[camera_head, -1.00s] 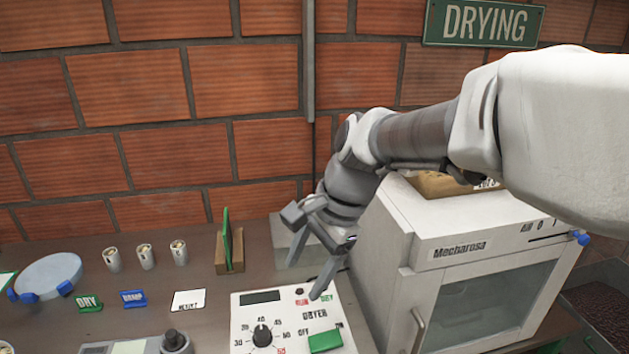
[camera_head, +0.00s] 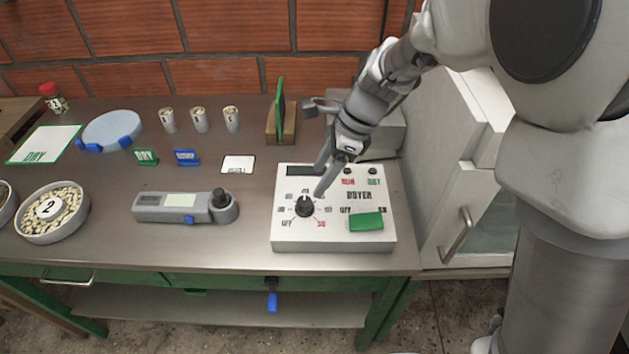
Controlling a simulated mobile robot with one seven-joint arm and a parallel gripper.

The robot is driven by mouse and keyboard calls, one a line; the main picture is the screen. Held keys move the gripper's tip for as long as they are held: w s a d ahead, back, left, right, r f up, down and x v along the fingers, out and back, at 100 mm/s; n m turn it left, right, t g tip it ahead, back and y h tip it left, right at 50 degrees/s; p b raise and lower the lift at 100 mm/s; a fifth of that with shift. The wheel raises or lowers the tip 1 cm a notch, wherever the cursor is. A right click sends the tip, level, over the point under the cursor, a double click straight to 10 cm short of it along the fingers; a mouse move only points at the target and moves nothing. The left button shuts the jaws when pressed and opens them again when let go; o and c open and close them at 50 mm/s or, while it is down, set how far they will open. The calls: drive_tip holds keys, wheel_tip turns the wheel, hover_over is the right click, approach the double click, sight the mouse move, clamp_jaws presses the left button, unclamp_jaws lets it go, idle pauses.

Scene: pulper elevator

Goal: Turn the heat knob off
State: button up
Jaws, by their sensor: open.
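The heat knob (camera_head: 305,207) is a black round dial with a pale pointer mark, on the white dryer control box (camera_head: 284,240) near the front of the metal table. Numbers ring the knob, with OFF at its lower left; the pointer looks turned roughly upward. A green switch (camera_head: 366,221) sits at the right of the box, below the word DRYER. My gripper (camera_head: 320,180) is open and empty, its two fingers pointing down above the box, just behind and slightly right of the knob. Whether a fingertip touches the panel cannot be told.
A white dryer cabinet (camera_head: 444,185) stands right of the box. A grey meter (camera_head: 172,208) lies to the left, with a bowl of beans (camera_head: 40,236) beyond it. Small cups (camera_head: 199,119) and a wooden card holder (camera_head: 281,128) stand behind. Bare table lies left of the box.

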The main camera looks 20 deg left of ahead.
sight(305, 200)
drive_tip(key=b+x, duration=0.1)
drive_tip(key=x, duration=0.7)
drive_tip(key=shift+c, duration=0.3)
drive_tip(key=shift+w+r, duration=0.1)
clamp_jaws()
